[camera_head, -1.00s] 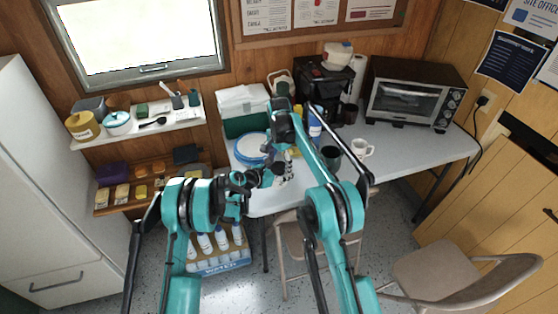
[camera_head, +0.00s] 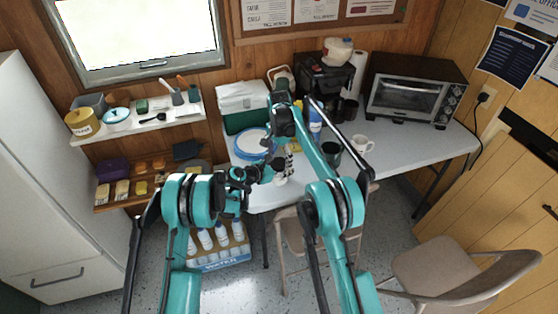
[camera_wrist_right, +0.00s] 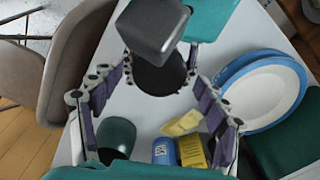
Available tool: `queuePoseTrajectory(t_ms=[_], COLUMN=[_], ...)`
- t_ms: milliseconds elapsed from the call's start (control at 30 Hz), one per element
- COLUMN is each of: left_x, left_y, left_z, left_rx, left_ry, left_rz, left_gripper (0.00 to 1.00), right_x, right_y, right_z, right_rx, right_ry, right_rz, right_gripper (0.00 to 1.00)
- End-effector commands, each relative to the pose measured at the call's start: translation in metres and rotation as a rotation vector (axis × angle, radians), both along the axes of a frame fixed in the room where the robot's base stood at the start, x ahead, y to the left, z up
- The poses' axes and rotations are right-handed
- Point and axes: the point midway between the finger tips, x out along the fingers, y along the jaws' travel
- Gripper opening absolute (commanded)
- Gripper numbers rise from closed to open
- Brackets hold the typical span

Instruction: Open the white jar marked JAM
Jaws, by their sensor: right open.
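A small white jar (camera_head: 280,179) stands at the table's front edge. A dark round lid-like disc (camera_wrist_right: 160,76) tops it in the right wrist view, hiding most of its body. I cannot read any label. My left gripper (camera_head: 276,170) comes in from the left, its fingers on both sides of the jar just below the disc; it appears shut on it. My right gripper (camera_wrist_right: 158,105) is open above the jar, its purple-padded fingers spread to either side of the disc, apparently not touching it. It also shows in the head view (camera_head: 289,160).
A blue-rimmed plate (camera_wrist_right: 262,92), a dark green mug (camera_wrist_right: 116,135), a blue can (camera_wrist_right: 164,150) and a yellow item (camera_wrist_right: 192,150) are close by. A white mug (camera_head: 362,145), coffee maker (camera_head: 322,85) and toaster oven (camera_head: 412,92) stand further right. A chair (camera_head: 292,230) is below the table's front edge.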

Motion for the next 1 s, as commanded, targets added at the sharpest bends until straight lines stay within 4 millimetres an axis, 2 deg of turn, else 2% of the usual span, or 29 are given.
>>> queuePoseTrajectory(t_ms=[200,367,600,767,1000], left_x=[0.0,0.0,0.0,0.0,0.0], left_y=[0.0,0.0,0.0,0.0,0.0], left_z=[0.0,0.0,0.0,0.0,0.0], left_rx=[0.0,0.0,0.0,0.0,0.0], left_ry=[0.0,0.0,0.0,0.0,0.0], left_rz=[0.0,0.0,0.0,0.0,0.0], left_gripper=[0.0,0.0,0.0,0.0,0.0], right_x=[0.0,0.0,0.0,0.0,0.0], right_y=[0.0,0.0,0.0,0.0,0.0], right_z=[0.03,0.04,0.069,0.059,0.021], right_rx=[0.0,0.0,0.001,0.002,0.002], right_ry=[0.0,0.0,0.003,0.004,0.004], right_rz=[0.0,0.0,0.0,0.0,0.0], right_gripper=[0.75,0.72,0.72,0.72,0.72])
